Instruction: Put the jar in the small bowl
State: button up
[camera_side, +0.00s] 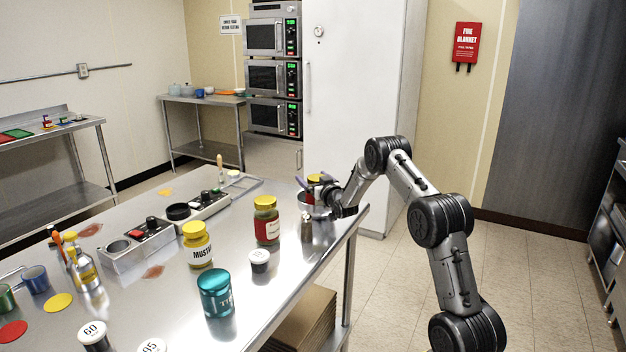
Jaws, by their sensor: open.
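A small jar with a yellow lid and red contents (313,180) is at the far right end of the steel table. A small steel bowl (308,206) is at the same spot, and the jar's lower part is hidden at its rim. I cannot tell for certain whether the jar stands inside the bowl or behind it. My gripper (318,196) is right beside them, pointing left, with its jaws open. The gripper partly covers both, and I cannot tell whether it touches the jar.
A larger jar with a yellow lid (266,221), a mustard jar (197,246), a teal tin (215,293) and a small black pot with a white lid (260,261) stand nearby. The table's right edge is close.

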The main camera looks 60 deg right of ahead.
jog(key=v, duration=1.1)
jog(key=a+r+n+g+y, duration=0.15)
jog(key=a+r, duration=0.25)
jog(key=a, duration=0.4)
jog(key=s+a+r+n+g+y, duration=0.1)
jog(key=a+r+y, duration=0.2)
jog(key=a, duration=0.4)
jog(key=a+r+n+g+y, duration=0.15)
jog(key=a+r, duration=0.25)
jog(key=a, duration=0.4)
jog(key=s+a+n+g+y, duration=0.1)
jog(key=s+a, duration=0.4)
jog(key=s, duration=0.3)
jog(key=s+a+f+n+g+y, duration=0.1)
jog(key=s+a+g+y, duration=0.1)
jog(key=s+a, duration=0.4)
jog(key=s+a+n+g+y, duration=0.1)
jog(key=s+a, duration=0.5)
jog(key=s, duration=0.6)
jog(key=shift+s+a+f+g+y, duration=0.15)
jog(key=shift+s+f+g+y, duration=0.05)
jog(key=shift+g+y, duration=0.2)
